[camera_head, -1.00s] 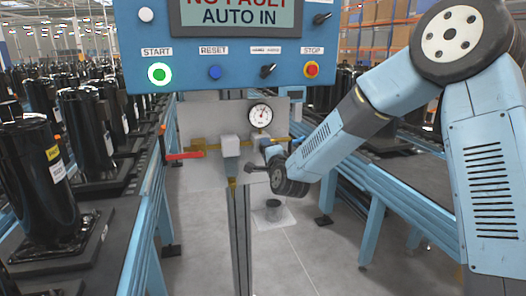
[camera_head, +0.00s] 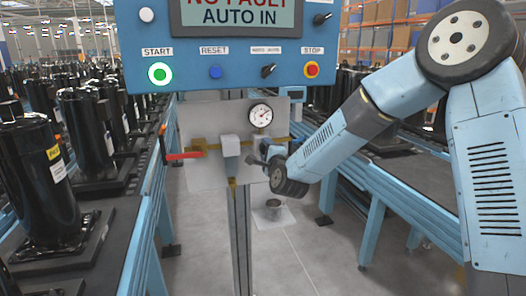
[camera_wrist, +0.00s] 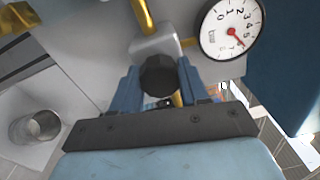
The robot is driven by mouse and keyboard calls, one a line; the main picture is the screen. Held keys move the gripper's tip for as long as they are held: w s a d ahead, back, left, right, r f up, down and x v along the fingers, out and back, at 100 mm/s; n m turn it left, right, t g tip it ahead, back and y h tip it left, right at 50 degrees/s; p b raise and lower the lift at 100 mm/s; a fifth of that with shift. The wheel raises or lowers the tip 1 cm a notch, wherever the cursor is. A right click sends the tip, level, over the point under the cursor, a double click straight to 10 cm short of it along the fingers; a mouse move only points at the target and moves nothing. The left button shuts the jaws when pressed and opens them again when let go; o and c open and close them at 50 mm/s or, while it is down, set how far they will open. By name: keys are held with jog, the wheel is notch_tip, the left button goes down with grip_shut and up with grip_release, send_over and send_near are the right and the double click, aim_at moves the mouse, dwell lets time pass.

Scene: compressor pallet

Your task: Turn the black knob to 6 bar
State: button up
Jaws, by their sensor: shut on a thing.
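The black knob (camera_wrist: 158,78) sits on a grey regulator body in the wrist view. My gripper (camera_wrist: 159,73) has its two blue fingers on either side of the knob, shut on it. In the head view my gripper (camera_head: 257,161) is at the regulator (camera_head: 231,146), and the knob is mostly hidden there. The round pressure gauge (camera_wrist: 232,27) is beside the knob in the wrist view. Its red needle points to the lower right, near or just past the 5; the exact reading is hard to tell. The gauge also shows in the head view (camera_head: 260,115), too small to read.
A red-handled valve (camera_head: 184,156) is on the brass pipe to the left. The blue control panel (camera_head: 235,72) hangs above the gauge. Conveyors with black compressors (camera_head: 42,175) stand on both sides. A metal cup (camera_wrist: 38,127) stands below the plate.

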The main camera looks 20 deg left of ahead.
jog(key=o, duration=0.7)
jog(key=shift+d+f, duration=0.25)
jog(key=shift+f, duration=0.1)
jog(key=o, duration=0.3)
jog(key=shift+r, duration=0.1)
jog(key=shift+o, duration=0.2)
jog(key=shift+a+r, duration=0.1)
jog(key=v, duration=1.3)
jog(key=shift+s+d, duration=0.25)
